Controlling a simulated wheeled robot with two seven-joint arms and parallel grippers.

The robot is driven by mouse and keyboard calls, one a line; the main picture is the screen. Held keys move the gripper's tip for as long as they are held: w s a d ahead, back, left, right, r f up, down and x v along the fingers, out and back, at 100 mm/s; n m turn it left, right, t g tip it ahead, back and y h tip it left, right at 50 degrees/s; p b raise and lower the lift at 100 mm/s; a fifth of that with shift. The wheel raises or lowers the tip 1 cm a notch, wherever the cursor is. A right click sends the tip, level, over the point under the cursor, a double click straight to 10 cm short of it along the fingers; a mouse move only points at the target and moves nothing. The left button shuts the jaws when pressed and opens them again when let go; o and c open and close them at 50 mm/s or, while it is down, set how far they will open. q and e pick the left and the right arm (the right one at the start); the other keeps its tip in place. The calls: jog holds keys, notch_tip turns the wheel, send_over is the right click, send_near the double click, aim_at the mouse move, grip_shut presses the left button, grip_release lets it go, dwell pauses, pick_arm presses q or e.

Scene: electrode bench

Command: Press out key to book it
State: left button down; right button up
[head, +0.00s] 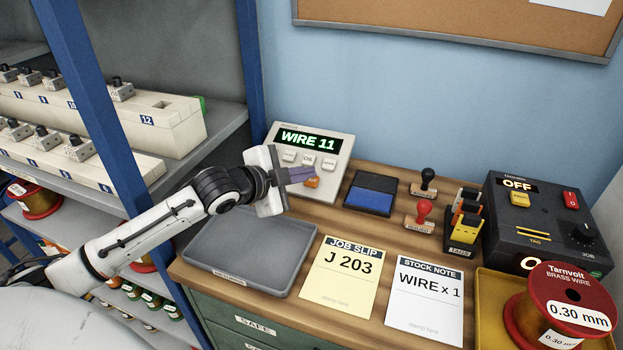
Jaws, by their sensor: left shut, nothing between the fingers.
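The cream keypad box (341,150) stands at the back of the wooden bench. Its green display (307,139) reads WIRE 11. Below the display is a row of pale keys, with an orange key (312,183) under them. The lettering on the keys is too small to read surely. My left gripper (314,173) is shut and empty. Its fingertips are over the lower keys, just above the orange key in the picture, and hide part of the key area. I cannot tell whether they touch a key. My right gripper is not in view.
A grey tray (238,283) lies below my left wrist. A blue ink pad (370,194), two stamps (421,216), a job slip (346,277) and a stock note (426,302) lie to the right. A dark machine (545,215) and a brass wire spool (563,305) stand farther right. Shelves are at left.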

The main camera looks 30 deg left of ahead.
pick_arm(q)
jog(key=shift+s+d+r, duration=0.1)
jog(key=shift+s+r, duration=0.2)
jog(key=shift+r, duration=0.45)
jog(key=shift+s+d+r, duration=0.1)
jog(key=shift+s+r, duration=0.25)
jog(key=shift+r, duration=0.45)
jog(key=shift+s+r, duration=0.3)
jog(key=shift+r, duration=0.45)
